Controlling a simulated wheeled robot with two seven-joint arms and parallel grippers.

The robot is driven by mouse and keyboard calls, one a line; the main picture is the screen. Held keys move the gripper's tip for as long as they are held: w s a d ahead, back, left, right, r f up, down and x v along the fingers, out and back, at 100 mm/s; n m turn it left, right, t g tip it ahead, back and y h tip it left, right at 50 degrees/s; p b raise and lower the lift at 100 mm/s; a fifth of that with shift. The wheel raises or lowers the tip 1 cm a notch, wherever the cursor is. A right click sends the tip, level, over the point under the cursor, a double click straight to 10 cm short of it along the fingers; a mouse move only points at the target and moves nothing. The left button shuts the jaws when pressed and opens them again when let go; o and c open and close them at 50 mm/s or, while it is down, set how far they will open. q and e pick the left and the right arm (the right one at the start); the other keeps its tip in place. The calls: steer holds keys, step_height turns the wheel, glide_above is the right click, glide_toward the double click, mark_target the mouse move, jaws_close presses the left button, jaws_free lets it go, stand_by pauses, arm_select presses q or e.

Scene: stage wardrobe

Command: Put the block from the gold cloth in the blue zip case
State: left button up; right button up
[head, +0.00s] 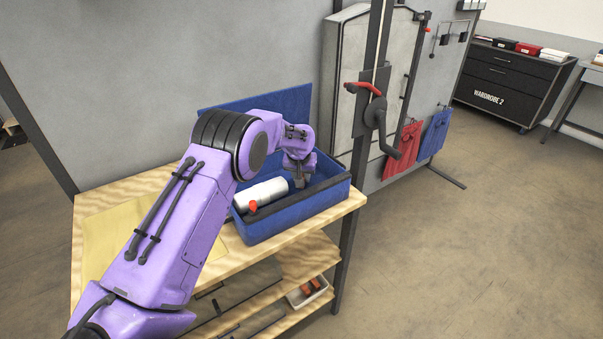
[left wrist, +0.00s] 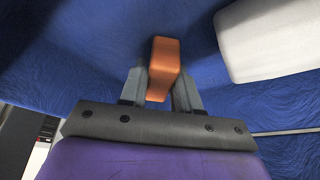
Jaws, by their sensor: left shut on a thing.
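My left gripper (head: 303,180) reaches down inside the open blue zip case (head: 290,220), at its right part. In the left wrist view the left gripper (left wrist: 160,88) is shut on an orange block (left wrist: 164,62), with blue case lining around it. The block is hidden in the head view. I cannot tell whether it touches the case floor. The gold cloth (head: 108,240) lies on the left of the wooden bench, partly behind my arm, and its visible part is bare. My right gripper is not in view.
A white cylinder (head: 262,192) lies in the case and also shows in the left wrist view (left wrist: 268,40). A small orange-red thing (head: 253,206) is at its near end. The case lid (head: 265,108) stands open at the back. A crank post (head: 375,115) rises behind.

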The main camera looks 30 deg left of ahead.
arm_select(q)
steer(key=shift+f, duration=0.3)
steer(key=shift+f, duration=0.1)
steer(key=o, duration=1)
steer(key=shift+o, duration=0.2)
steer(key=b+v, duration=0.2)
steer(key=v, duration=1)
steer(key=shift+w, duration=0.1)
